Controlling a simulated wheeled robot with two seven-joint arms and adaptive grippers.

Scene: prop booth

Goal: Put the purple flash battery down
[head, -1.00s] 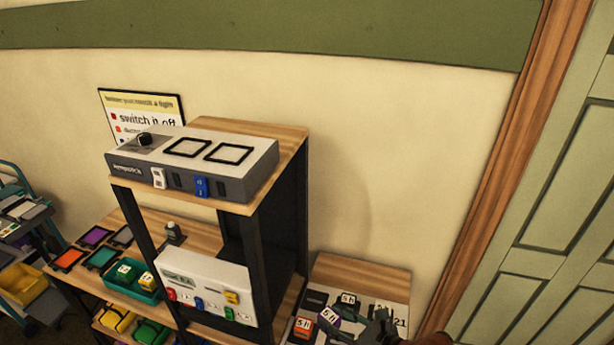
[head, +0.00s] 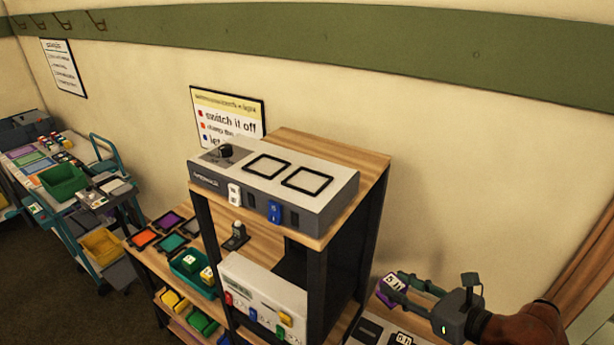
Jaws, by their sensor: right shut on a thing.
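The purple flash battery (head: 386,294), with a white number label, is at the lower right of the head view. My right gripper (head: 401,287) is shut on it and holds it near the right side of the shelf unit, above a low wooden surface with a board (head: 378,333) of dark slots. The gap between battery and board is hard to judge. My left gripper is not in view.
A tall shelf unit (head: 318,262) with a grey charger box (head: 303,204) on top stands just left of my right gripper. A purple tray (head: 168,220) lies among other coloured trays on the lower bench. A cart (head: 102,235) stands at the left.

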